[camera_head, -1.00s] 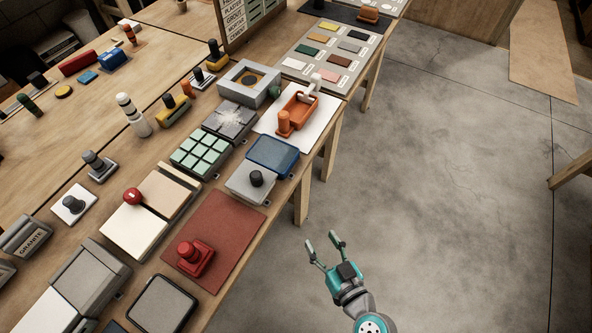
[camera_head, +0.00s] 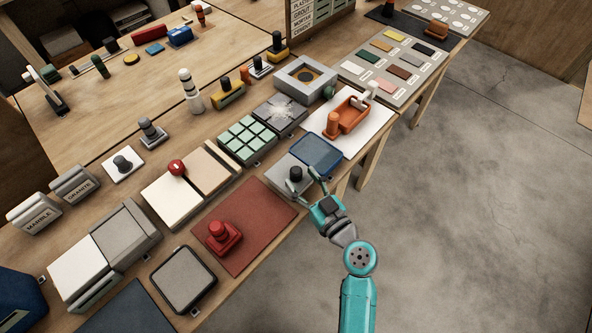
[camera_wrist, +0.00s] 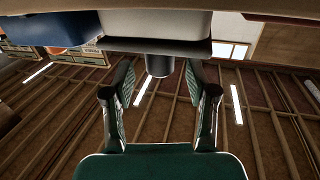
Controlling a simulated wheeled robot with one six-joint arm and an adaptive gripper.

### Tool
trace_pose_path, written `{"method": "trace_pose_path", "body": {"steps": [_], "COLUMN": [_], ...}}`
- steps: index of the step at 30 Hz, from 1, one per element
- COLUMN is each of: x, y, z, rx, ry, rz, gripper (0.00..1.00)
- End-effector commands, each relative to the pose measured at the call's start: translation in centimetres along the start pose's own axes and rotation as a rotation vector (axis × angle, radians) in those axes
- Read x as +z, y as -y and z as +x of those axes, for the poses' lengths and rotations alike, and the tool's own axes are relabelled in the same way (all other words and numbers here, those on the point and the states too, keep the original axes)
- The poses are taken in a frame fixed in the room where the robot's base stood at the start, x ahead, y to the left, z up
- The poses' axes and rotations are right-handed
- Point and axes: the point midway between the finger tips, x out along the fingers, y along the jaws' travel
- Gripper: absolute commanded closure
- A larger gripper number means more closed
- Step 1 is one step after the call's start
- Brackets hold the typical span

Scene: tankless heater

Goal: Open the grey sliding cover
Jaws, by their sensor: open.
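The grey sliding cover (camera_head: 280,184) lies on the near side of a blue-topped box (camera_head: 317,155) at the table's right edge. A short black knob (camera_head: 296,174) stands on it. My gripper (camera_head: 318,177) is open and empty at the table edge, its fingertips just right of the knob. In the wrist view, which looks upside down, a dark knob (camera_wrist: 158,65) sticks out from a plate (camera_wrist: 185,47) and appears between the two open fingers (camera_wrist: 158,85). I cannot tell whether it is truly between them; no contact shows.
A red mat (camera_head: 262,240) with a red handled block (camera_head: 222,236) lies at the near left. A white board (camera_head: 372,128) with an orange tray (camera_head: 349,114) lies beyond the blue box. A green-tiled block (camera_head: 247,139) stands behind. Open floor is on the right.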

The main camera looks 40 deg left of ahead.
Motion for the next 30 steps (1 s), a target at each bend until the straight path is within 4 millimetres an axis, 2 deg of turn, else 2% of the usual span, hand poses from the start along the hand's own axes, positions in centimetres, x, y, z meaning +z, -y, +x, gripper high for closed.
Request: {"method": "trace_pose_path", "body": {"steps": [1, 6, 18, 19, 25, 26, 30], "x": [-0.1, 0.0, 0.0, 0.0, 0.0, 0.0, 0.0], "y": [0.1, 0.1, 0.0, 0.0, 0.0, 0.0, 0.0], "z": [0.9, 2.7, 3.4, 3.4, 3.3, 3.3, 3.3], "rx": [-0.003, -0.001, 0.001, 0.001, 0.001, 0.001, 0.001], "ry": [-0.002, 0.0, 0.0, 0.0, 0.0, 0.0, 0.0], "rz": [-0.001, -0.001, 0.0, 0.0, 0.0, 0.0, 0.0], "gripper": [0.43, 0.43, 0.43, 0.45, 0.95, 1.0, 1.0]}}
